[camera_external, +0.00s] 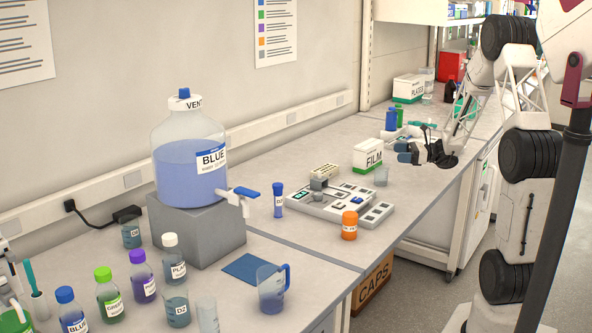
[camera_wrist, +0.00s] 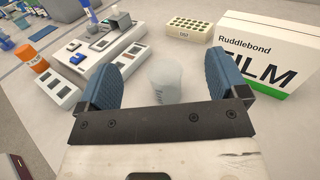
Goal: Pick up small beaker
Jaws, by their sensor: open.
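A small clear beaker (camera_external: 381,177) stands upright on the bench in front of the FILM box in the external view. In the wrist view the small beaker (camera_wrist: 166,84) is between my two blue fingers, nearer the middle of the gap, and looks empty. My gripper (camera_external: 405,152) is above and to the right of the beaker in the external view. In the wrist view my gripper (camera_wrist: 160,84) is open, its fingers apart on either side of the beaker. Whether they touch it is not clear, but gaps show on both sides.
The white FILM box (camera_wrist: 265,50) is close to the right finger. A grey device (camera_external: 325,203) with panels lies left of the beaker, with an orange bottle (camera_external: 349,225) by it. A perforated tube rack (camera_wrist: 188,30) is behind. Bare bench lies in front of the beaker.

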